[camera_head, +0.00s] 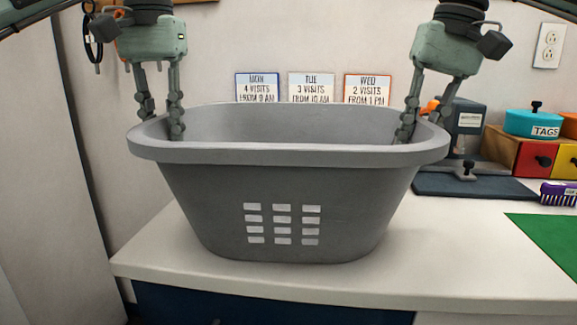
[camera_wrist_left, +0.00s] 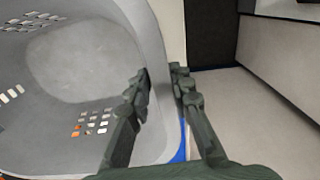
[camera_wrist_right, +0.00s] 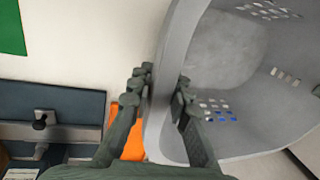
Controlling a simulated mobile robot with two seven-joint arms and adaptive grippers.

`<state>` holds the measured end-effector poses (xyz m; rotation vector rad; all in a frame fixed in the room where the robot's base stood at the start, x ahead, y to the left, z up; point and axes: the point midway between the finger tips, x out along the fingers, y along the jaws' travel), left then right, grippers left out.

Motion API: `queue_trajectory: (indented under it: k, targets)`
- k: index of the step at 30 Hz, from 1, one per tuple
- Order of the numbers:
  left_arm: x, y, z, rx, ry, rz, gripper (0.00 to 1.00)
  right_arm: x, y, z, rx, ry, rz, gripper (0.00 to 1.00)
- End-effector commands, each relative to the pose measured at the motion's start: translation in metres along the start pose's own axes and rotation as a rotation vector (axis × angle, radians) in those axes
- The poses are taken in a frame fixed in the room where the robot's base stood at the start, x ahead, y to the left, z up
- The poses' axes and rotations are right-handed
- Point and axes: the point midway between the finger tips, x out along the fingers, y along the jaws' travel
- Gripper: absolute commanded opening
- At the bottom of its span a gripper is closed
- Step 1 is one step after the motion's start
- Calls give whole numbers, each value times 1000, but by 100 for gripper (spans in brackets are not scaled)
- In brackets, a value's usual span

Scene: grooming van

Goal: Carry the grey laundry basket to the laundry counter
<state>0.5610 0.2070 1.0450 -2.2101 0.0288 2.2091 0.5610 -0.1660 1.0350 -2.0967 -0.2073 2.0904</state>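The grey laundry basket (camera_head: 280,190) is upright over a pale counter (camera_head: 470,260), and its base looks level with the top; I cannot tell whether it touches. It looks empty. My left gripper (camera_head: 161,118) has its fingers on either side of the basket's left rim, shut on it; the rim also shows between the fingers in the left wrist view (camera_wrist_left: 158,100). My right gripper (camera_head: 421,120) is shut the same way on the right rim, seen in the right wrist view (camera_wrist_right: 160,110). The lower fingertips inside the basket are partly hidden by the front rim.
Right of the basket are a dark scale-like device (camera_head: 463,125), a teal tags tin (camera_head: 532,123), coloured drawers (camera_head: 535,158), a purple brush (camera_head: 560,193) and a green mat (camera_head: 550,235). Visit cards (camera_head: 311,87) hang behind. Floor (camera_wrist_left: 270,110) lies beyond the counter's left end.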

Motion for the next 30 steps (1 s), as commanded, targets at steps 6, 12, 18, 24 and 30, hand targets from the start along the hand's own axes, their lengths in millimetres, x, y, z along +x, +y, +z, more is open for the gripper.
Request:
queue_trajectory:
  k: [6, 12, 18, 24, 30]
  targets:
    - [0, -1, 0, -1, 0, -2, 0, 0, 1, 0, 2, 0, 3, 0]
    - [0, -2, 0, -2, -1, -3, 0, 0, 2, 0, 2, 0, 4, 0]
    - [-2, -2, 0, -2, 0, -4, 0, -3, 2, 0, 3, 1, 4, 0]
    - [-16, -3, 0, -3, -1, -5, 0, -17, -1, 0, 3, 1, 5, 0]
    - [-40, -3, 0, -4, -2, -7, 0, -40, -5, 0, 4, 1, 6, 0]
